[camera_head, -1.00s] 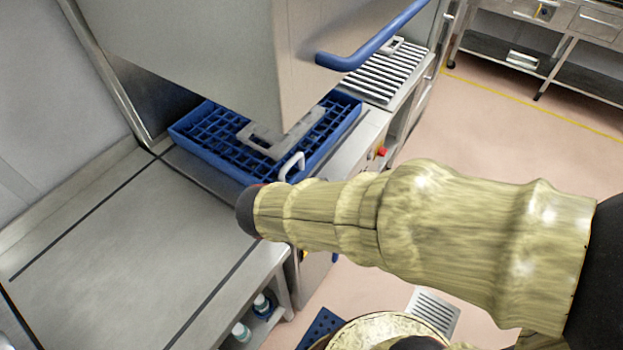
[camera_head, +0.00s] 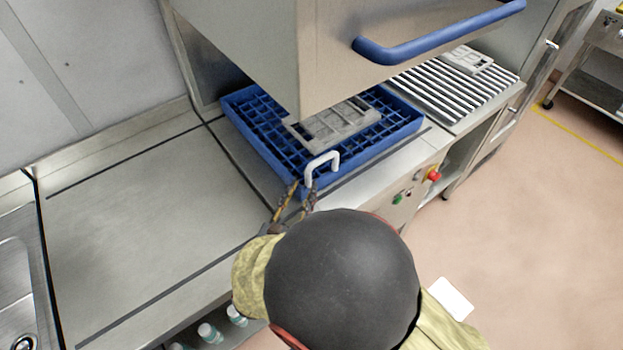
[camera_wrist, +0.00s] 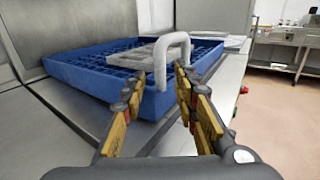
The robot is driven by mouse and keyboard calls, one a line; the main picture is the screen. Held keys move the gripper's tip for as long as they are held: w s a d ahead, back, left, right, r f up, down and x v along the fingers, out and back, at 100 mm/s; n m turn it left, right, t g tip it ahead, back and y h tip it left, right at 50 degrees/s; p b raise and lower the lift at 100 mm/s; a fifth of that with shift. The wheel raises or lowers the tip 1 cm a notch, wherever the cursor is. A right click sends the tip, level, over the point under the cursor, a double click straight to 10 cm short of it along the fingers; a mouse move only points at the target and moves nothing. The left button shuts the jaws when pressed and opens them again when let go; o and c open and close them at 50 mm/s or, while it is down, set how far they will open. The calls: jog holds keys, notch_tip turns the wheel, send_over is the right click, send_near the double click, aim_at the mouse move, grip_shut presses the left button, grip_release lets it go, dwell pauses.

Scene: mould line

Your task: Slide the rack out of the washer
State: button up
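The blue rack (camera_head: 246,147) sits inside the washer (camera_head: 240,40), under its raised hood, and holds a grey flat mould part (camera_head: 335,124). A white handle (camera_head: 322,163) stands up at the rack's near corner. In the wrist view, the rack (camera_wrist: 90,77) fills the middle and its white handle (camera_wrist: 172,44) rises just ahead of my fingers. My gripper (camera_head: 295,194) is open, with its yellow-padded fingers (camera_wrist: 158,108) apart on either side of the handle's line. I cannot tell whether the fingers touch the handle. My arm hides part of the counter front.
A bare steel counter (camera_head: 150,220) lies left of the washer, level with the rack. The hood's blue bar (camera_head: 440,38) overhangs on the right. A slatted surface (camera_head: 440,90) with another grey part lies right of the rack. Buttons, including a red one (camera_head: 433,175), are on the front.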

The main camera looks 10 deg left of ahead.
aim_at(307, 181)
jog(key=w, duration=0.3)
jog(key=w+b, duration=0.1)
jog(key=shift+w+d, duration=0.25)
jog(key=shift+w, duration=0.15)
jog(key=c, duration=0.4)
jog(key=c, duration=0.3)
grip_shut()
